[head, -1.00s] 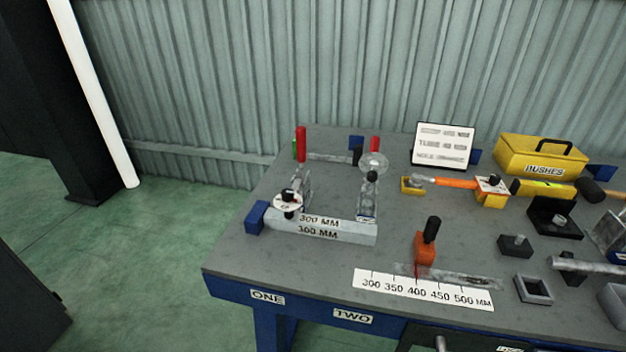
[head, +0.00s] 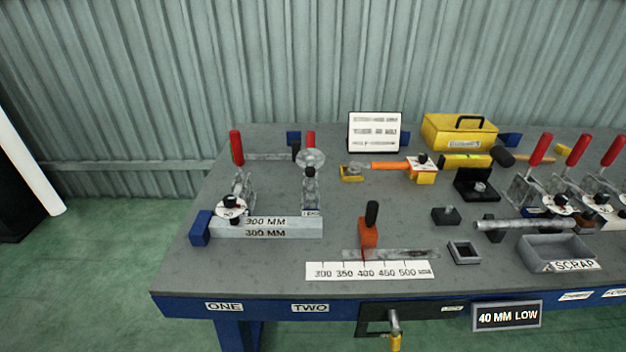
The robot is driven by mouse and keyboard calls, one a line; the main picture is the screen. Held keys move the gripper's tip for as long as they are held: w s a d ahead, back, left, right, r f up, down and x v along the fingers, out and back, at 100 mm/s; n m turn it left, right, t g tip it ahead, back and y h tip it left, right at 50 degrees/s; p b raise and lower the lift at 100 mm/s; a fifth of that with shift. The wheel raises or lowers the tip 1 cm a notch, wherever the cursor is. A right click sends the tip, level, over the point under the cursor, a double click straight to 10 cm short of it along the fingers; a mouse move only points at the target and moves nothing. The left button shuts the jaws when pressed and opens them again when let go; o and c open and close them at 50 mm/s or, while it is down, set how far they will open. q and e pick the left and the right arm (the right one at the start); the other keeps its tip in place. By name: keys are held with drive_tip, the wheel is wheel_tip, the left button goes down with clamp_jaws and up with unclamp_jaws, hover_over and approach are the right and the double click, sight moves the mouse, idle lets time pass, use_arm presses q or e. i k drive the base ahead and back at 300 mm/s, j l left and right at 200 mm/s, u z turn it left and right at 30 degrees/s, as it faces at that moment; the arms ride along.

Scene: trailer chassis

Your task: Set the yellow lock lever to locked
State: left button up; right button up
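A small yellow part (head: 396,342) hangs below a metal crank or handle (head: 394,322) on the dark plate at the table's front edge. It is cut off by the bottom of the head view, and I cannot tell for sure that it is the lock lever or how it is set. Neither of my grippers is in view.
The grey table (head: 270,272) holds a 300 MM bar (head: 265,228), an orange slider (head: 369,233) on a scale (head: 370,271), a yellow toolbox (head: 459,133), a scrap tray (head: 556,248) and red-handled clamps (head: 541,150). A sign (head: 507,316) reads 40 MM LOW. Green floor is clear at left.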

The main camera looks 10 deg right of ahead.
sight(395, 338)
drive_tip(key=l+z, duration=0.2)
drive_tip(key=z, duration=0.3)
drive_tip(key=l+z, duration=0.2)
drive_tip(key=z, duration=0.25)
